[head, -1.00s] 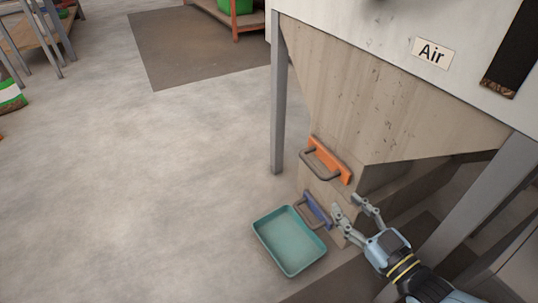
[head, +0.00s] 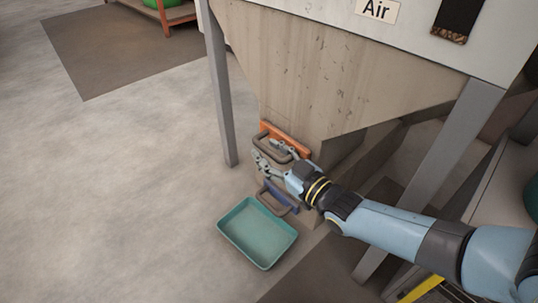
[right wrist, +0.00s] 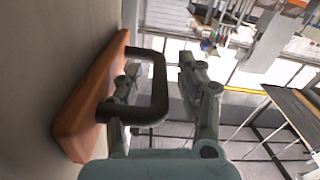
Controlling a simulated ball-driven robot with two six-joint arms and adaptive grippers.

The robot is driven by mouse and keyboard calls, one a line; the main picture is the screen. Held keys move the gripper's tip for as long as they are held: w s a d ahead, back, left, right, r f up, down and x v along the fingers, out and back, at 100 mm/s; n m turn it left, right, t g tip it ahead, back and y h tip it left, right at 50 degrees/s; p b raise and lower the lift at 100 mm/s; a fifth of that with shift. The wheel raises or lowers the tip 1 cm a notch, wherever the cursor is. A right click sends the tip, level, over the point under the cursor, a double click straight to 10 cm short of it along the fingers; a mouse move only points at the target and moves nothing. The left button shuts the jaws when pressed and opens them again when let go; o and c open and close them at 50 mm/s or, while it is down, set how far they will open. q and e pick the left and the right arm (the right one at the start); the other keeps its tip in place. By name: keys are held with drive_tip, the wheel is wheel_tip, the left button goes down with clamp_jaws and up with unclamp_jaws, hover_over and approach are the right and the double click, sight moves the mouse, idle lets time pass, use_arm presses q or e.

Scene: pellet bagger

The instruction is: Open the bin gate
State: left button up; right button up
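The bin is a beige tapered hopper (head: 300,75) on grey legs, with an "Air" label above it. Low on it an orange plate (head: 288,138) carries a dark loop handle (right wrist: 160,75); in the right wrist view the orange plate (right wrist: 88,105) stands at the left. Below it is a blue plate (head: 282,198) with its own handle, partly hidden by my arm. My right gripper (head: 268,157) is at the orange plate's handle. Its fingers (right wrist: 160,85) are apart, one inside the loop and one outside, with the handle's bar between them. My left gripper is out of view.
A teal tray (head: 257,232) lies below the blue plate, empty. Hopper legs stand at the left (head: 220,95) and right (head: 440,170), the right one close to my forearm. The concrete floor at the left (head: 110,190) is clear.

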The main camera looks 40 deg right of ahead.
drive_tip(key=shift+w, duration=0.1)
drive_tip(key=shift+c, duration=0.5)
clamp_jaws()
drive_tip(key=shift+a, duration=0.1)
